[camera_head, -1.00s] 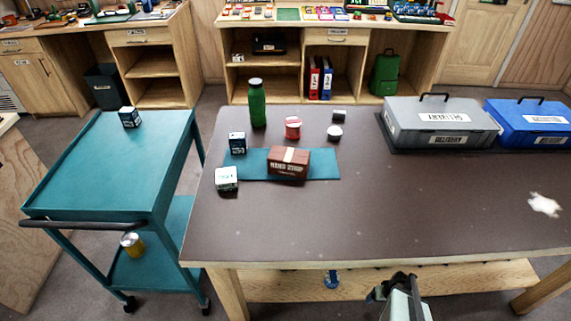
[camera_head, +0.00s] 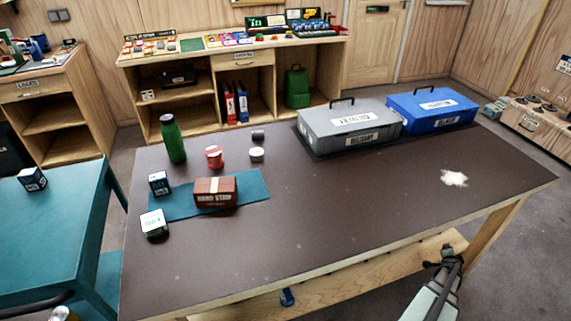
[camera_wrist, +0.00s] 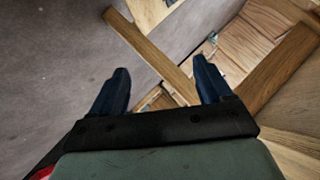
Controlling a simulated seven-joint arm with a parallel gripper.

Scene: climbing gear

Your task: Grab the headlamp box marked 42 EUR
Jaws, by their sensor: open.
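No price of 42 EUR can be read in these views. A small dark blue box with white print (camera_head: 159,183) stands at the left of the table, at the edge of the teal mat. A similar dark box (camera_head: 32,179) stands on the teal cart at left. A white and green box (camera_head: 154,223) sits near the table's left front. Which one is the headlamp box I cannot tell. My gripper (camera_wrist: 162,75) is open and empty in the wrist view, over floor and wooden beams. In the head view my arm is at the lower right, in front of the table, far from the boxes.
The teal mat (camera_head: 252,187) holds a brown box (camera_head: 215,193). A green bottle (camera_head: 173,140), a red spool-like item (camera_head: 214,157) and small round items stand behind. Grey (camera_head: 350,127) and blue (camera_head: 432,108) cases sit at the back right. The table's middle is clear.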

